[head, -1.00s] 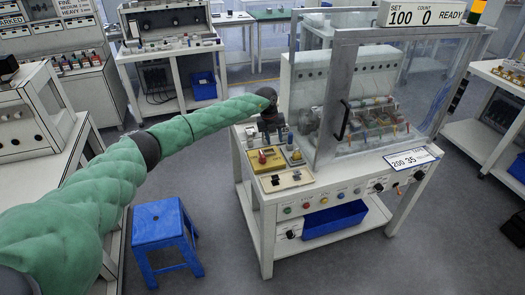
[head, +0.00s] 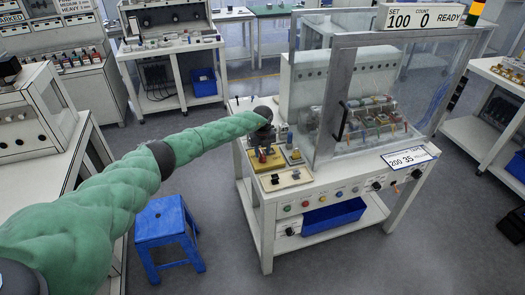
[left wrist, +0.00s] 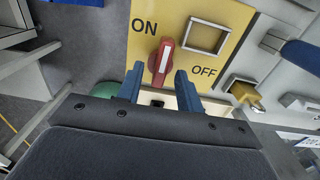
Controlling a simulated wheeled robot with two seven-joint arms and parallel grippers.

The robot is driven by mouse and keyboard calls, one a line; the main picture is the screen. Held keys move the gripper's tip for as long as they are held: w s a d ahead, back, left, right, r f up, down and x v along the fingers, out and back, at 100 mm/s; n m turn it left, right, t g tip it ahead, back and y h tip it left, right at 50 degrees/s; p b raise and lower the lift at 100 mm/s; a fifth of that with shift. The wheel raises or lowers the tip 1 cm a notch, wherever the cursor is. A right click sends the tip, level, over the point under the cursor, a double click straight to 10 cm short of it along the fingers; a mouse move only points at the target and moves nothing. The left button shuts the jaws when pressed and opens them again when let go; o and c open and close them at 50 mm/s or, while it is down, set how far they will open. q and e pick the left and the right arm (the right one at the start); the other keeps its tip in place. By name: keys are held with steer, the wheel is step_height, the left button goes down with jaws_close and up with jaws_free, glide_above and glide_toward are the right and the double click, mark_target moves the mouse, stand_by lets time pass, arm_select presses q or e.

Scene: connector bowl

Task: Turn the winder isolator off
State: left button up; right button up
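The winder isolator is a yellow plate (left wrist: 143,50) marked ON and OFF, with a red handle (left wrist: 163,52) bearing a white stripe. In the left wrist view the handle stands nearly upright, its upper end beside the ON mark and to the left of OFF. My left gripper (left wrist: 160,86) is open, its two blue fingers apart at either side of the handle's lower end; contact cannot be told. In the head view the left gripper (head: 265,142) is over the yellow plate (head: 268,164) and hides most of the handle. My right gripper is not in view.
A square frame (left wrist: 207,36) sits beside the handle. A brass padlock-like part (left wrist: 245,93) lies to the right. The clear guard (head: 380,90) of the machine stands right of the isolator. A blue stool (head: 162,222) is on the floor at the left.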

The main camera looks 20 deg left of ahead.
arm_select(q)
steer(key=shift+f, duration=0.35)
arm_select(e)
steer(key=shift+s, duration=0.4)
arm_select(q)
jaws_close()
